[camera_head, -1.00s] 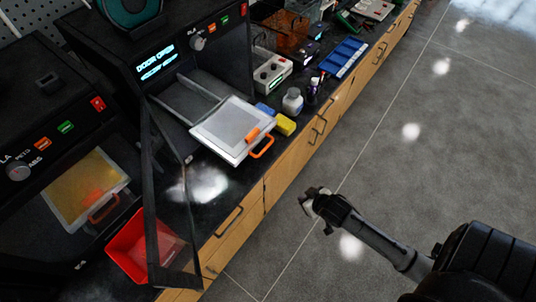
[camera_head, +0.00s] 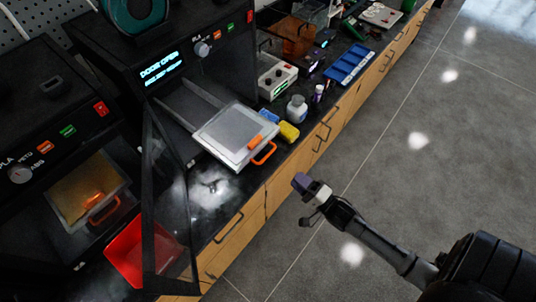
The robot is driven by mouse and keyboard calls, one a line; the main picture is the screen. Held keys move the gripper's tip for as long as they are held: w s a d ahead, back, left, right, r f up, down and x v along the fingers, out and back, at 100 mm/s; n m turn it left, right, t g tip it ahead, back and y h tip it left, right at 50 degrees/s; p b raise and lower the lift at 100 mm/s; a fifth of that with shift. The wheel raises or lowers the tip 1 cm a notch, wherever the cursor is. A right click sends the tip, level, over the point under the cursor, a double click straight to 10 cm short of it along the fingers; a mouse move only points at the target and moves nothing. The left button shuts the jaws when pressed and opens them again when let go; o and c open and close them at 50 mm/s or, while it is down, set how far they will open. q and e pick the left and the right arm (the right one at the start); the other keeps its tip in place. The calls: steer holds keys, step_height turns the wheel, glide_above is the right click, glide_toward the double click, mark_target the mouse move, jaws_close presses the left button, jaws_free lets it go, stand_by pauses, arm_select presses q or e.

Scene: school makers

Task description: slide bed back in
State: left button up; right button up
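The bed (camera_head: 232,132) is a pale grey square plate in a white frame, with an orange handle (camera_head: 264,153) on its front edge. It sticks out of the middle printer (camera_head: 185,75) on rails, over the black counter. The printer's dark-framed door (camera_head: 150,200) stands open, to the left of the bed. The display (camera_head: 159,69) seems to read "DOOR OPEN". My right gripper (camera_head: 302,184) is over the floor side, right of and below the handle in the picture, apart from it. Its finger opening is not clear. My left gripper is not in view.
A yellow block (camera_head: 288,131) and a white bottle (camera_head: 296,109) stand close to the bed's right side. A red bin (camera_head: 130,250) sits by the open door. A second printer (camera_head: 45,130) with its own bed is at left. The floor (camera_head: 430,190) is clear.

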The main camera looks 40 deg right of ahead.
mark_target(268, 154)
steer(key=b+x, duration=0.1)
steer(key=x, duration=1.2)
steer(key=shift+w, duration=0.1)
steer(key=shift+c, duration=0.5)
jaws_close()
